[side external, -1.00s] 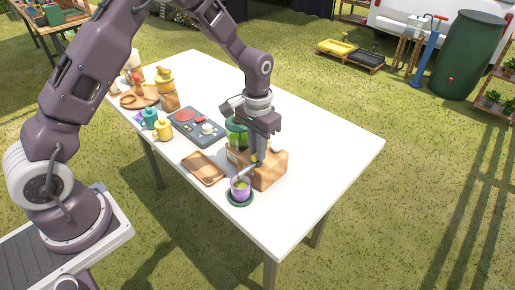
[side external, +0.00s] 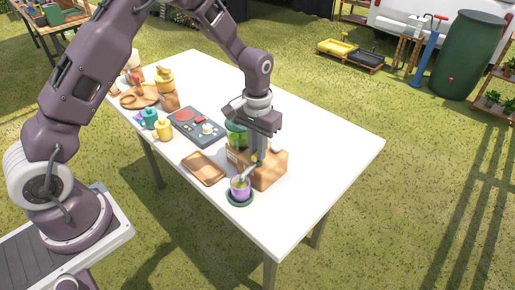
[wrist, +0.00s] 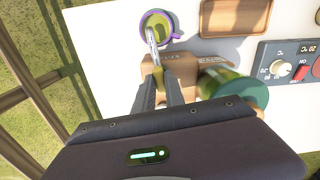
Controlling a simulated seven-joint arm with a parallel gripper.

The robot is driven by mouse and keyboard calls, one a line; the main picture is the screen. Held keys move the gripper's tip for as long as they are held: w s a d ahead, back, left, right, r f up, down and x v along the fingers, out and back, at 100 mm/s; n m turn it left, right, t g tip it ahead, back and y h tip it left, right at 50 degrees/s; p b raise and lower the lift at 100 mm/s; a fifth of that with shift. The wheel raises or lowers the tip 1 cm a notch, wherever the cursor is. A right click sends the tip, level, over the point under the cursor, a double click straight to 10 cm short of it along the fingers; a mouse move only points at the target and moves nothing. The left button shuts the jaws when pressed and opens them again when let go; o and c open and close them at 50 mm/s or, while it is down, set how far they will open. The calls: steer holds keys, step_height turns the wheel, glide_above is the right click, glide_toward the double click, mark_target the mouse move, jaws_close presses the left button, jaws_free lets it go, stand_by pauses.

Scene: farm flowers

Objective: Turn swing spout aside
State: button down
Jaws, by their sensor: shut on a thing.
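The metal swing spout (wrist: 152,40) reaches out from the wooden block (wrist: 185,82) and ends over the purple cup (wrist: 159,24) in the wrist view. The fingers hide part of the spout. A green see-through vessel (side external: 236,133) stands on the block beside my gripper.
A small wooden tray (side external: 204,167) lies left of the block. A grey control panel (side external: 197,127) lies behind it, with teal (side external: 150,118) and yellow (side external: 163,130) jugs farther left. The white table (side external: 335,155) is clear on the right.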

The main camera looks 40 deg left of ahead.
steer(key=n, duration=1.2)
steer(key=shift+n, duration=2.1)
steer(key=c, duration=1.4)
jaws_free()
step_height(320, 180, up, 7)
steer(key=shift+r, duration=0.1)
